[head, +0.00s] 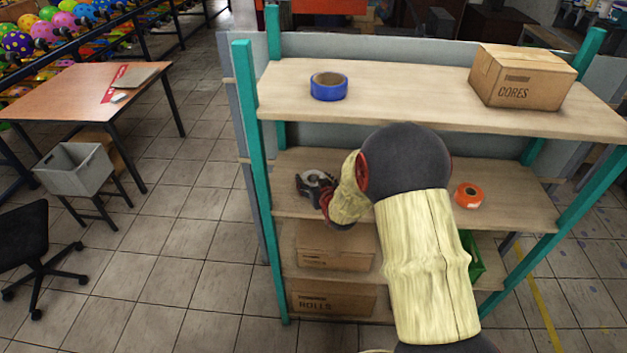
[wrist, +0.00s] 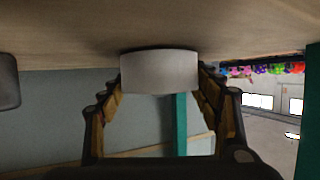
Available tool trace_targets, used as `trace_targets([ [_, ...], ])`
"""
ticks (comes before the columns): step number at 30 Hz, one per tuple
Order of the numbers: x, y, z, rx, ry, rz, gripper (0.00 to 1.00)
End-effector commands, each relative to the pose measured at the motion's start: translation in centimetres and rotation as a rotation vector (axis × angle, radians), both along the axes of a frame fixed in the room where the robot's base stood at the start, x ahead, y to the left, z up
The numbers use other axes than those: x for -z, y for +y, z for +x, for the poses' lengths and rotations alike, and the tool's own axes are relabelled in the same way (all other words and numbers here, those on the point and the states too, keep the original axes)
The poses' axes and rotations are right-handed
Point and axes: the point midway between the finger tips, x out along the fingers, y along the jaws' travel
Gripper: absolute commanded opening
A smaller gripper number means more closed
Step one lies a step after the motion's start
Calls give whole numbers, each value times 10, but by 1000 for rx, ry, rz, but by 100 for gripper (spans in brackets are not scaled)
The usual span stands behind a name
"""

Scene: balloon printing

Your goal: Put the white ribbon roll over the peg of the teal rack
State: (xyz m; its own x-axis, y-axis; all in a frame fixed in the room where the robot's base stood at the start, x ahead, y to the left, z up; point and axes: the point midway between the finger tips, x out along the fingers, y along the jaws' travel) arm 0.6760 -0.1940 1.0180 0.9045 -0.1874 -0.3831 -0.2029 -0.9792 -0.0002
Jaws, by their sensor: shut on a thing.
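The white ribbon roll (wrist: 158,72) is held between the two fingers of my gripper (wrist: 160,100) in the wrist view. In the head view my gripper (head: 317,186) is at the left part of the middle shelf of the teal rack (head: 253,150), below the top shelf. The roll is hardly visible there, with only a small pale patch between the dark fingers. In the wrist view a pale wooden board (wrist: 60,35) spans the top, close to the roll; whether they touch is unclear. I cannot make out the peg in either view.
A blue tape roll (head: 328,87) and a cardboard box (head: 520,78) sit on the top shelf. An orange roll (head: 469,195) lies on the middle shelf, right of my arm. Boxes (head: 333,300) and a green bin fill the lower shelves. A table (head: 75,90) stands left.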

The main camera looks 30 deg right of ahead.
Motion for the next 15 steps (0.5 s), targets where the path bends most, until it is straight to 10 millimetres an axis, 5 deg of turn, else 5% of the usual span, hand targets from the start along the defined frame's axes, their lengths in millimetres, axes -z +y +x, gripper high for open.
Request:
trace_targets([
  [6, -1, 0, 0, 0, -1, 0, 32],
  [7, -1, 0, 0, 0, -1, 0, 64],
  [15, 0, 0, 0, 0, -1, 0, 80],
])
